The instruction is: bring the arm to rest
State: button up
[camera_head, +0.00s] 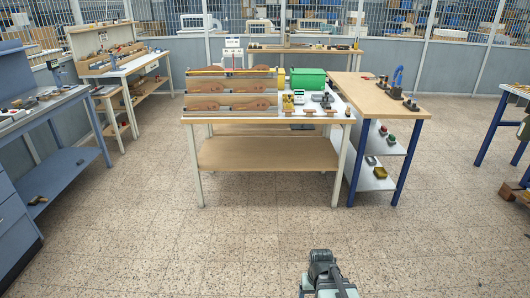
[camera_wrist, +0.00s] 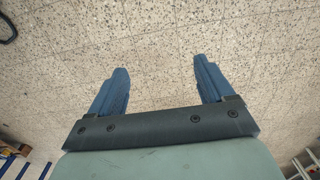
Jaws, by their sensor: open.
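My gripper (camera_wrist: 158,82) shows in the wrist view with two blue fingers spread wide apart. Nothing is between them, and only the speckled tile floor (camera_wrist: 160,45) lies beyond. In the head view, part of my arm shows at the bottom edge, over bare floor and well short of the tables. The fingers cannot be made out in the head view.
A workbench (camera_head: 265,155) with a lower shelf stands ahead, bearing a green bin (camera_head: 307,78) and small tools. A blue-legged table (camera_head: 385,105) adjoins it at the right. A blue bench (camera_head: 45,110) stands at the left. The floor (camera_head: 230,245) in front is clear.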

jog(key=s+f+g, duration=0.3)
jog(key=s+f, duration=0.7)
jog(key=s, duration=0.5)
jog(key=s+f+g, duration=0.3)
jog(key=s+f, duration=0.7)
jog(key=s, duration=0.5)
jog(key=shift+f+g, duration=0.25)
jog(key=shift+g, duration=0.15)
